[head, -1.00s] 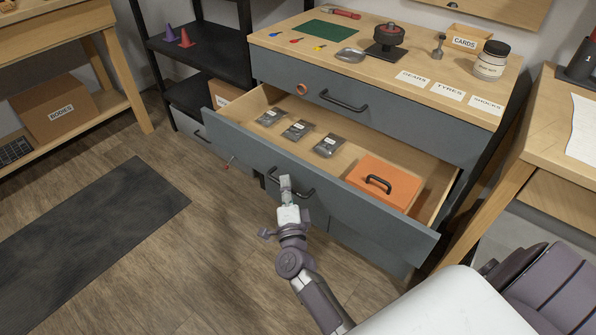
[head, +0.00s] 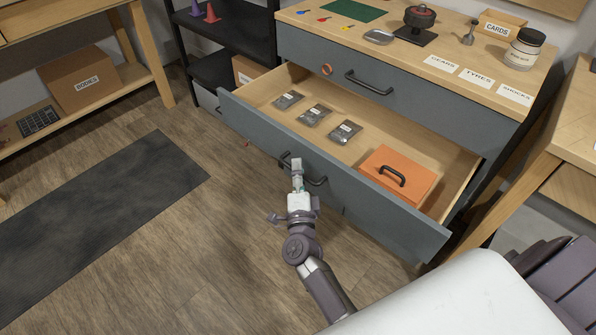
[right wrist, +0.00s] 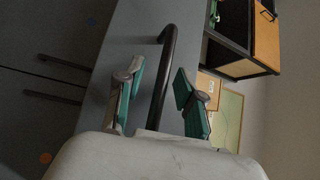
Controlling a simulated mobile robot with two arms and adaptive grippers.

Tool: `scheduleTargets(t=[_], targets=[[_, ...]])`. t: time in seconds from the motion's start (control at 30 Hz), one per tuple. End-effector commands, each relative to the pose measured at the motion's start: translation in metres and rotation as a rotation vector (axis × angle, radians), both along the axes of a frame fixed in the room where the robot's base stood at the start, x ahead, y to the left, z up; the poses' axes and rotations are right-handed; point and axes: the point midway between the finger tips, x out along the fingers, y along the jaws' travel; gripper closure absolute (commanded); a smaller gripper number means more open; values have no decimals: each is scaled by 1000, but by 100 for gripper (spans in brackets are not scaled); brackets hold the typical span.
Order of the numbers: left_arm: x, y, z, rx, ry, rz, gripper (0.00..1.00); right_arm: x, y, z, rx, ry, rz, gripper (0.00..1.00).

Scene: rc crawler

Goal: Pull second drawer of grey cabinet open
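The grey cabinet (head: 430,100) has a wooden top. Its second drawer (head: 350,203), below the closed top drawer, is pulled well out, with its wooden inside showing. The drawer's dark bar handle (head: 316,181) is on the front panel. My right gripper (head: 297,167) is at the left part of this handle. In the right wrist view the handle (right wrist: 163,80) runs between the two green-padded fingers of my right gripper (right wrist: 158,100). The fingers are open, with visible gaps to the bar. My left gripper is not in view.
The drawer holds several small dark packs (head: 314,114) and an orange box (head: 397,175). A black shelf (head: 215,70) stands left of the cabinet and a wooden table (head: 560,150) to its right. The floor before the drawer, with a dark mat (head: 110,220), is clear.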

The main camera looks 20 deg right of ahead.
Motion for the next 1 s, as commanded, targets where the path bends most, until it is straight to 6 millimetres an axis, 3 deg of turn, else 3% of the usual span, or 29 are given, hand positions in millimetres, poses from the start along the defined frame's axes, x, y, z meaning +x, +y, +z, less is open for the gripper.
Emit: scheduleTargets(t=[0.27, 0.7, 1.0], targets=[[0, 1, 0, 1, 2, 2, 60, -5, 2, -1, 0, 0, 0, 63], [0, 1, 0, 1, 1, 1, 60, -64, 26, -10, 0, 1, 0, 63], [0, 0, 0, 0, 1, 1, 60, -69, 28, -10, 0, -1, 0, 63]])
